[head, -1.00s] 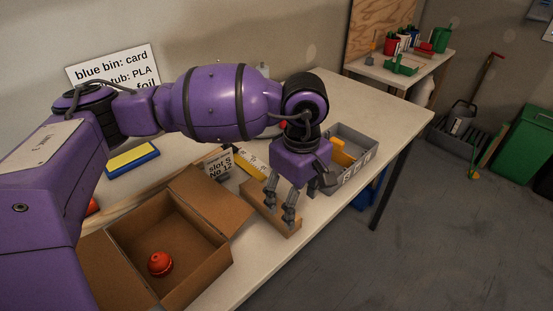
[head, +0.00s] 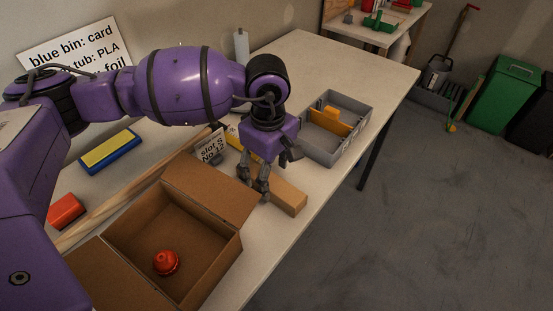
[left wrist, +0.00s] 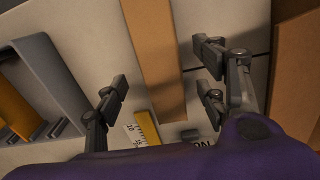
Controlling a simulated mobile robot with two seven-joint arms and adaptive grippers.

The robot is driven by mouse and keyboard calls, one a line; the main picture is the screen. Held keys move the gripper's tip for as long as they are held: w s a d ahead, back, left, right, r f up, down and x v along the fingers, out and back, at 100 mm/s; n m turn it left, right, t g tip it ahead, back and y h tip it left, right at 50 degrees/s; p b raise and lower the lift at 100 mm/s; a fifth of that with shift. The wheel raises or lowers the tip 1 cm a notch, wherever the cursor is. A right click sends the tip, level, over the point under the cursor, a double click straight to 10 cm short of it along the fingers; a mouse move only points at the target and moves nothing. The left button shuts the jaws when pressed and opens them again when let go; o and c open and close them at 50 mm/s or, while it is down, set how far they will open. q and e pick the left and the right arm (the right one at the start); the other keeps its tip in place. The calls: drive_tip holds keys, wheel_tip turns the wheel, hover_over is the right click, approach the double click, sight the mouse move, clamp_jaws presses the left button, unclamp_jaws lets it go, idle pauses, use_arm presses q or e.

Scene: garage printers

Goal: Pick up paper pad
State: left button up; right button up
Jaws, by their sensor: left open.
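A long plain tan block-like object (head: 287,197) lies on the workbench beside the open carton; it may be the paper pad, but I cannot tell for sure. My left gripper (head: 254,183) points down over it, open and empty. In the left wrist view the tan object (left wrist: 155,50) runs between the spread fingers of my left gripper (left wrist: 160,75), with gaps on both sides. I cannot tell how high the fingertips are above the bench. A flat blue item with a yellow top (head: 110,152) lies farther left. My right gripper is out of view.
The open carton (head: 215,250) holds a red round object (head: 166,262). A grey bin (head: 350,108) with a yellow divider stands to the right. A small sign (head: 211,147), yellow ruler (left wrist: 148,127) and wooden strip (head: 135,195) are close by. The bench's far right is clear.

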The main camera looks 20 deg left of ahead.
sight(270, 180)
use_arm(q)
wheel_tip(270, 180, down, 4)
drive_tip(key=shift+s+r, duration=0.1)
drive_tip(key=shift+r, duration=0.1)
drive_tip(key=c, duration=1)
drive_tip(key=shift+r, duration=0.1)
drive_tip(key=shift+c, duration=0.2)
